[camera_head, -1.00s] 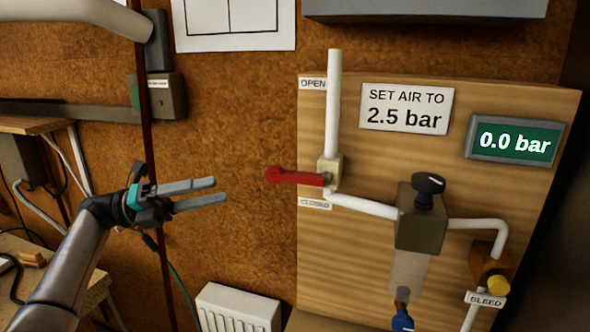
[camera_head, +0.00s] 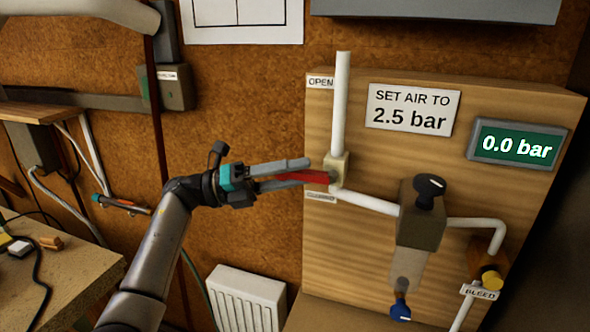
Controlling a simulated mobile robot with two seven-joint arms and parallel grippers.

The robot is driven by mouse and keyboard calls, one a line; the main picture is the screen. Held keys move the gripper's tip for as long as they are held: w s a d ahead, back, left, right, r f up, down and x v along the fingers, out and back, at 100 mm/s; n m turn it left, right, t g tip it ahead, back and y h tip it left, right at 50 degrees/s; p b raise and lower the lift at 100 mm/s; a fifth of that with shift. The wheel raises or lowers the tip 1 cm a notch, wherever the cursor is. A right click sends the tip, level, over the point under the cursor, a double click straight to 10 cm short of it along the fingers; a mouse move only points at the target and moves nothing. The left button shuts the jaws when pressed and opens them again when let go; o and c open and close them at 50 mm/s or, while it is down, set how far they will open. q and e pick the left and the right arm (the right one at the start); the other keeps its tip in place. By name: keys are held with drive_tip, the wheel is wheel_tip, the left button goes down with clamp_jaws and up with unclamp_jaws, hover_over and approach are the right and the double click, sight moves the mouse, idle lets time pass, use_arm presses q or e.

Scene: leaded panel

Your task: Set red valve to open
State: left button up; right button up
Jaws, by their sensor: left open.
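The red valve lever (camera_head: 305,177) sticks out to the left from its pale valve body (camera_head: 338,168) on the vertical white pipe (camera_head: 342,110). It lies nearly level, between the OPEN label (camera_head: 320,82) above and the CLOSED label (camera_head: 321,197) below, closer to CLOSED. My left gripper (camera_head: 305,172) is open, its fingers reaching right alongside the lever. One finger is just above the lever; the other overlaps it in the picture and hides part of it. I cannot tell whether they touch. My right gripper is not in view.
The wooden board also carries a regulator with a black knob (camera_head: 430,187), a yellow bleed knob (camera_head: 491,277), a blue knob (camera_head: 400,311), a "SET AIR TO 2.5 bar" sign (camera_head: 413,107) and a display (camera_head: 517,145) reading 0.0 bar. A white radiator (camera_head: 247,300) stands below.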

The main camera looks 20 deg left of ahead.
use_arm(q)
drive_tip(key=shift+c, duration=0.2)
clamp_jaws()
idle(1.1)
